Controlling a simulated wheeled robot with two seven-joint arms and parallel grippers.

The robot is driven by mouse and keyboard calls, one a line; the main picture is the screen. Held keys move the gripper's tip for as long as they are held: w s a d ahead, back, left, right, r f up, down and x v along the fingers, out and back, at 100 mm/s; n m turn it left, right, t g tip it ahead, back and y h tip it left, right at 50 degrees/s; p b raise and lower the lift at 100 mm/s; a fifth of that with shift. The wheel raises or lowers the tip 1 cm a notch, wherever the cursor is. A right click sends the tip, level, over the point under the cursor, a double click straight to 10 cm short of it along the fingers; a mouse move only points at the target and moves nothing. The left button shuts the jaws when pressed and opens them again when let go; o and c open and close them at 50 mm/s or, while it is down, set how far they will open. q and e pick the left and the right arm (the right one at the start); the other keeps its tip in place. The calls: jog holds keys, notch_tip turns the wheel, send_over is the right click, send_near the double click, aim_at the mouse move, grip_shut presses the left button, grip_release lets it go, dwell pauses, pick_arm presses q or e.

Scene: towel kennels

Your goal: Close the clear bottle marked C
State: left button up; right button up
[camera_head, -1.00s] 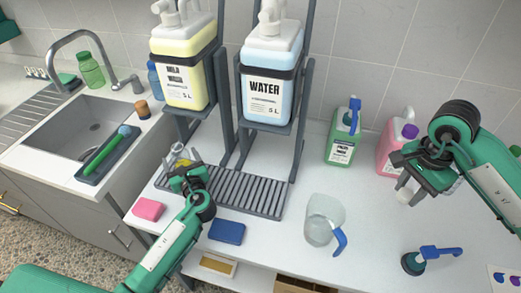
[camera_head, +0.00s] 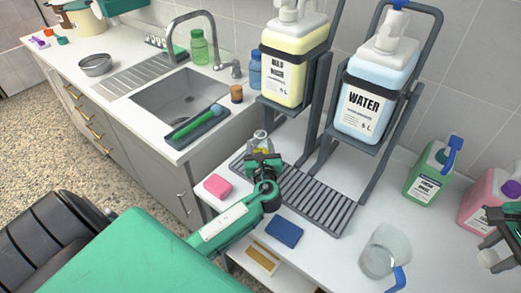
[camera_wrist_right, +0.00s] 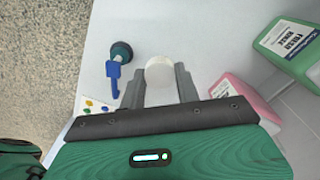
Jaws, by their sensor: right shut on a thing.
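A small clear bottle (camera_head: 261,139) with some yellow in it stands at the left end of the grey slatted rack. Its mark cannot be read, and no cap shows on its top. My left gripper (camera_head: 262,158) is right at the bottle's near side and hides its lower part; whether its jaws grip it cannot be made out. My right gripper (camera_head: 492,250) is at the right edge in the head view, above the counter, shut on a round white cap (camera_head: 487,258). The cap also shows between the fingers in the right wrist view (camera_wrist_right: 159,73).
The slatted rack (camera_head: 318,203) sits below the yellow wash jug (camera_head: 293,65) and the water jug (camera_head: 372,100). A clear pitcher (camera_head: 376,262), blue sponge (camera_head: 284,232) and pink sponge (camera_head: 217,186) are nearby. Green (camera_head: 428,178) and pink (camera_head: 480,200) jugs stand at right.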

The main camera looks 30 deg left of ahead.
pick_arm(q)
notch_tip(320, 180, up, 9)
pick_arm(e)
jog(key=shift+r, duration=0.25)
pick_arm(q)
jog(key=o, duration=0.5)
jog(key=c, duration=0.7)
jog(key=shift+c, duration=0.2)
